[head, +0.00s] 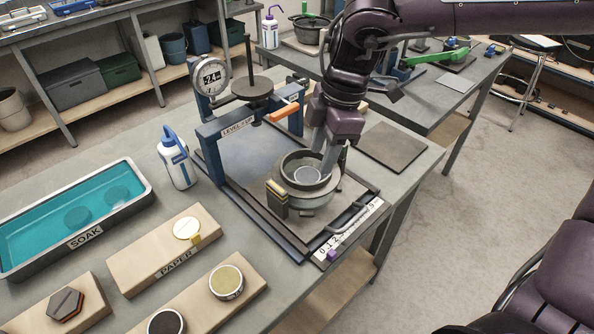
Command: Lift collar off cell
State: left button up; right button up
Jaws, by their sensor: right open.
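The cell (300,202) is a round grey metal vessel standing on the base of the lever frame (228,165). The collar (292,163) appears to be the dark grey ring at its top, with a pale round face inside. A block with a yellowish face (277,198) sits at the ring's front left. My right gripper (324,170) comes down from above at the ring's far right side. Its fingers are open, with the tips at or near the ring's wall; I cannot tell whether they touch. My left gripper is not in view.
A lever with an orange handle (284,112), a weight disc (252,88) and a dial (211,76) stand behind the cell. A dark plate (392,147) lies right.

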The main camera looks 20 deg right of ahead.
aim_at(314, 192)
jog(key=shift+s+a+f+h, duration=0.3)
jog(key=shift+s+a+f, duration=0.05)
jog(key=shift+s+f, duration=0.2)
jog(key=shift+f, duration=0.85)
jog(key=f+p, duration=0.1)
jog(key=f, duration=0.1)
jog(key=w+f, duration=0.1)
jog(key=f, duration=0.2)
jog(key=shift+a+f+p, duration=0.1)
jog(key=shift+a+p, duration=0.1)
jog(key=shift+p, duration=0.2)
grip_shut()
